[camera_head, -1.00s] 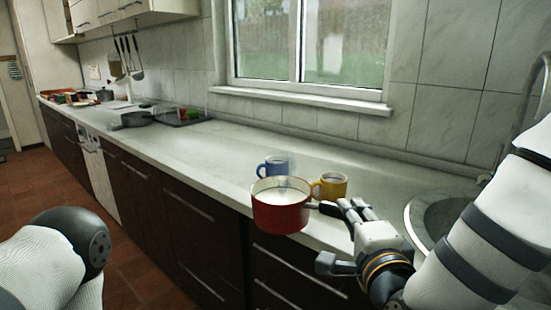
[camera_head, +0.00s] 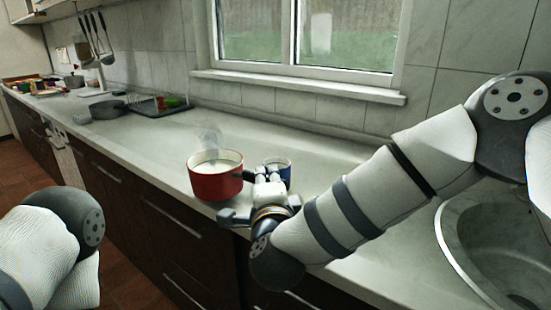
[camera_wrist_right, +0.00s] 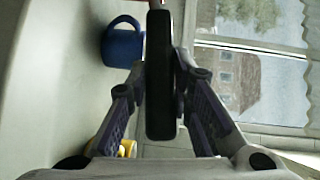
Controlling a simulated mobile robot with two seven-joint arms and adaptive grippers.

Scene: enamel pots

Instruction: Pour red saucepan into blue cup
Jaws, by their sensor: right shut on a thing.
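The red saucepan (camera_head: 216,184) holds white liquid, with steam above it. It is upright and in front of the counter's near part, at the left of the cups in the head view. My right gripper (camera_head: 264,177) is shut on its black handle, which runs between the fingers in the wrist view (camera_wrist_right: 160,85). The blue cup (camera_head: 284,166) stands on the counter just behind my right gripper, partly hidden by it. It also shows in the wrist view (camera_wrist_right: 123,45). My left gripper is out of view.
A yellow mug (camera_wrist_right: 127,148) shows partly behind a finger in the wrist view; my arm hides it in the head view. The sink (camera_head: 480,245) is at the right. Pans and a dark tray (camera_head: 160,104) stand farther left. The counter between is clear.

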